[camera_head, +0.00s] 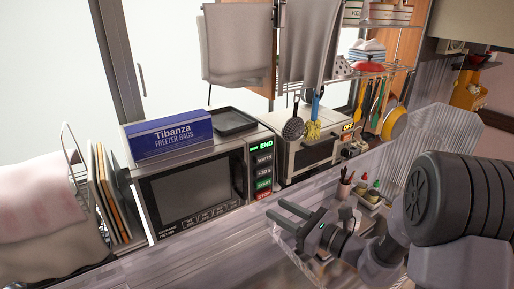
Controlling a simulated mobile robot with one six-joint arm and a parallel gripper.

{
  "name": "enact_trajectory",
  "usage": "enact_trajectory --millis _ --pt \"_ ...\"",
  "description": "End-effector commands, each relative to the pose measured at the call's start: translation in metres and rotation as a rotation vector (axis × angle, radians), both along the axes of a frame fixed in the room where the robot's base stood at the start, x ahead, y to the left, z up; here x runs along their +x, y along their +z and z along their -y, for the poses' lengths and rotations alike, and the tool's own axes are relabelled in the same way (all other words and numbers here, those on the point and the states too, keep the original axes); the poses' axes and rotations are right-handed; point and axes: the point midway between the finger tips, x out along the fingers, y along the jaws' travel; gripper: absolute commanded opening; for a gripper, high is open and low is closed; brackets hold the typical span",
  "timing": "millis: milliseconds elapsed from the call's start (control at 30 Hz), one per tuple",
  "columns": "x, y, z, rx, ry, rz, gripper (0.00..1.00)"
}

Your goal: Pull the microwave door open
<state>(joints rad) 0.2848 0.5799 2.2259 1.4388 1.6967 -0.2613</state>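The microwave (142,208) stands on the counter left of centre, a silver box with a dark window in its door (190,188). The door looks shut. A black control panel (262,171) with a green "END" display is on its right side. I cannot clearly make out a handle. My gripper (276,209) is in front of and to the right of the microwave, below the control panel in the picture. Its two fingers are spread, point left and hold nothing. It appears apart from the door.
A blue freezer-bag box (170,137) and a black tray (233,121) lie on the microwave. A toaster oven (312,153) stands to its right, cutting boards (108,190) to its left. Small bottles (374,190) are near my arm. The counter front (215,248) is clear.

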Motion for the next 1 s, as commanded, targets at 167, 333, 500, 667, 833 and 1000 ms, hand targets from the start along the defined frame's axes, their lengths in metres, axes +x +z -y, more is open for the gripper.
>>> enact_trajectory --millis 167,333,500,667,833,1000 --pt "0.024 -0.007 0.012 0.061 -0.088 -0.025 0.35" --pt "0.054 -0.008 -0.021 0.059 -0.081 -0.024 0.35" --pt "0.090 -0.008 -0.058 0.057 -0.081 -0.024 0.35" --pt "0.118 -0.007 -0.086 0.058 -0.082 -0.023 0.35" --pt "0.134 -0.007 -0.101 0.058 -0.084 -0.025 0.35" --pt "0.138 -0.008 -0.106 0.057 -0.083 -0.025 0.35"
